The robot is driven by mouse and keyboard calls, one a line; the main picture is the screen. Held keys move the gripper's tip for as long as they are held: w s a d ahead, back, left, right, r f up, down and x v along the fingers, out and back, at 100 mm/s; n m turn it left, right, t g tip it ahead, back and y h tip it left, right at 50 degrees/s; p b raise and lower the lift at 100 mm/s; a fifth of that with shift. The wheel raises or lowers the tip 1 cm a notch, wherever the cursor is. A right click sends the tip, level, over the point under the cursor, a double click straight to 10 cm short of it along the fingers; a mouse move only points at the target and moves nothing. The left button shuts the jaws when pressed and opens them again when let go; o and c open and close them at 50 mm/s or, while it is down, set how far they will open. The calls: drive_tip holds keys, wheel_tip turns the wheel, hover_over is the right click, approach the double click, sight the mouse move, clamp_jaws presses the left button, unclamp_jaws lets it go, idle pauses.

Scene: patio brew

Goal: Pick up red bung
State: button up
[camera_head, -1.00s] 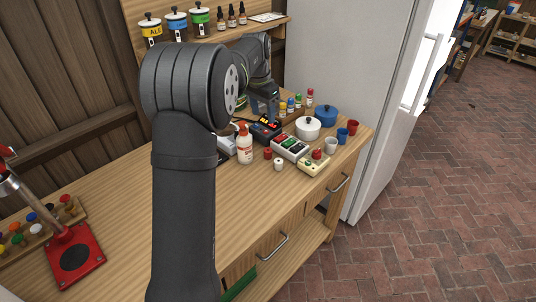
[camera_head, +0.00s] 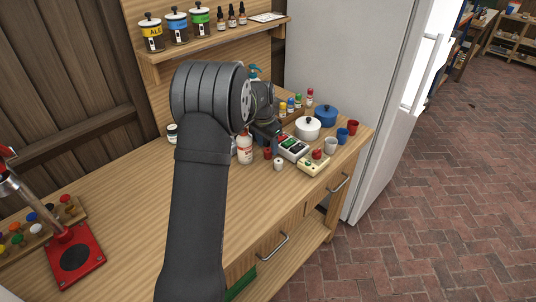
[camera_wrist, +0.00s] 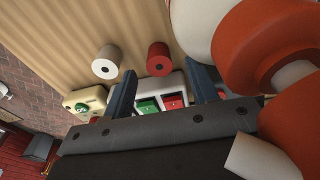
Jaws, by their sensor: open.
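The red bung (camera_head: 267,153) stands on the wooden bench between the white bottle and the switch box. My gripper (camera_wrist: 162,76) is open and empty, with one blue finger on each side of that gap. The fingers look apart from the bung. In the head view my gripper is mostly hidden behind my arm. A white bung (camera_head: 279,164) stands next to the red one; it shows left of it in the wrist view (camera_wrist: 107,61).
A white bottle (camera_head: 245,146) with a red cap stands close by and fills the right of the wrist view. A grey box with green and red switches (camera_head: 292,147), a cream button box (camera_head: 314,163), cups and pots stand to the right. The bench front is clear.

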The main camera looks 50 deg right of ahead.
sight(268, 150)
drive_tip(key=f, duration=0.3)
drive_tip(key=shift+d+f, duration=0.2)
drive_tip(key=c, duration=1)
drive_tip(key=shift+c, duration=0.2)
drive_tip(key=shift+r, duration=0.2)
